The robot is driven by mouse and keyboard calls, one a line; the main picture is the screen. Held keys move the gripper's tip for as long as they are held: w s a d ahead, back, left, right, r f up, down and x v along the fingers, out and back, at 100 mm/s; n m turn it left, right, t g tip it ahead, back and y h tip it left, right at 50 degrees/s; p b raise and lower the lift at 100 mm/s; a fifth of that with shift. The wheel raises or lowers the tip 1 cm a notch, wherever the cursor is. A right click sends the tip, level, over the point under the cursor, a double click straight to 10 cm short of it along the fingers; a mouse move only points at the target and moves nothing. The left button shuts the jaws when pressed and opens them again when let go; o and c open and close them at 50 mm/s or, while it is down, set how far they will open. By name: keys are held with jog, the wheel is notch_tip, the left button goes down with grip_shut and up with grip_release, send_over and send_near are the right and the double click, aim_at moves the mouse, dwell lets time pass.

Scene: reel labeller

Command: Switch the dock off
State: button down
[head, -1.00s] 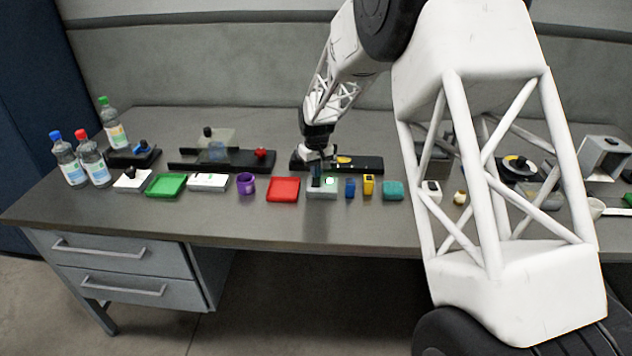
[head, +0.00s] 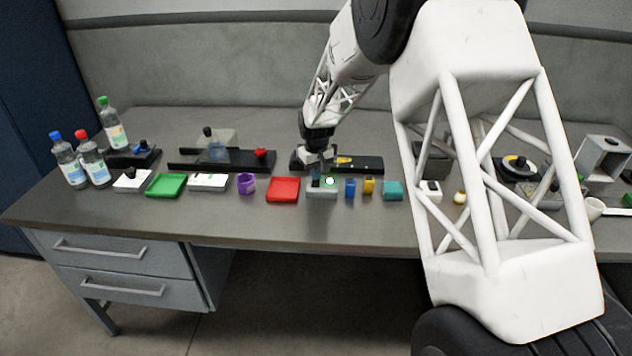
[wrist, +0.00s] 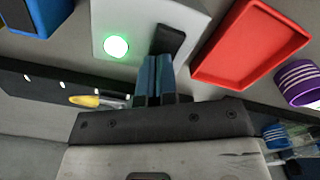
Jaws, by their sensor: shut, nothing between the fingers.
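A light grey box (head: 321,193) with a lit green lamp, which looks like the dock, sits near the front of the bench, right of a red tray. In the wrist view, its pale top (wrist: 110,15) carries the glowing green lamp (wrist: 115,46) and a black switch part (wrist: 170,42). My gripper (head: 316,178) is over the left part of the box. In the wrist view, the shut, empty fingers (wrist: 155,68) are at the near end of the black switch part and partly hide it. I cannot tell whether they touch it.
The red tray (head: 283,189) stands left of the box, and a purple cup (head: 246,183) farther left. Blue (head: 350,188) and yellow (head: 369,186) blocks stand close on the right. A black strip with a yellow part (head: 358,163) lies behind. Bare bench shows in front.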

jog(key=shift+f, duration=0.2)
jog(key=shift+r, duration=3.55)
